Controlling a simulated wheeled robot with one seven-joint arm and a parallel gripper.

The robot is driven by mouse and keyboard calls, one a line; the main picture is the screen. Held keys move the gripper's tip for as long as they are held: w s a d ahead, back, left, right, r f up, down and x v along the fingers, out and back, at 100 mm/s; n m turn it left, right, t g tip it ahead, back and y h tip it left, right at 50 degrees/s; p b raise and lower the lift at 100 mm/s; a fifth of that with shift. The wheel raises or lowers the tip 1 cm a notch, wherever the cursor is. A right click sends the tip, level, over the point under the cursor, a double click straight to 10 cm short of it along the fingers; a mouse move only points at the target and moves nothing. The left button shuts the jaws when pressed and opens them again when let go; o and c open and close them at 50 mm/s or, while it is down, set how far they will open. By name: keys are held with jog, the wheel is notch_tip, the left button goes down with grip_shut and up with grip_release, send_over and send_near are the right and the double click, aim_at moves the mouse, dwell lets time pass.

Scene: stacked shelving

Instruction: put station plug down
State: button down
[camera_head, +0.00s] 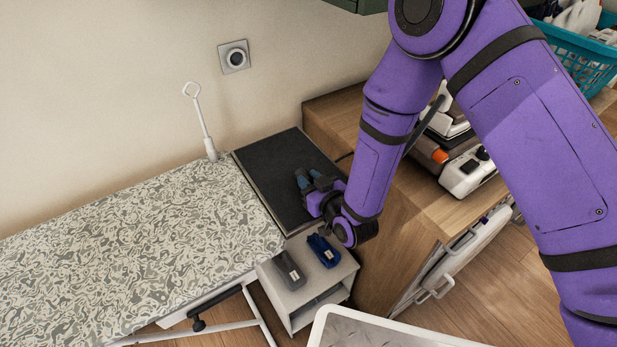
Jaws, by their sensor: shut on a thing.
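My gripper (309,179) hangs above the dark textured pad at the end of the ironing board, fingers pointing toward the wall. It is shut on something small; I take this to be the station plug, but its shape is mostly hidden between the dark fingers. The ironing station (470,172), white and grey with an orange part, stands on the wooden cabinet, partly behind my arm. The wall socket (234,57) is up on the wall at the back and looks empty.
The dark pad (275,165) has free room. The patterned ironing board (140,245) is clear, with a white upright holder (201,122) at its back edge. Dark blue (323,250) and grey (289,270) objects lie on a low white shelf (306,292). The wooden cabinet (400,225) stands close beside my gripper.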

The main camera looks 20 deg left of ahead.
jog(key=shift+f, duration=0.15)
jog(key=c, duration=0.9)
grip_release()
jog(key=shift+r, duration=0.2)
jog(key=v, duration=1.2)
jog(key=shift+r, duration=0.1)
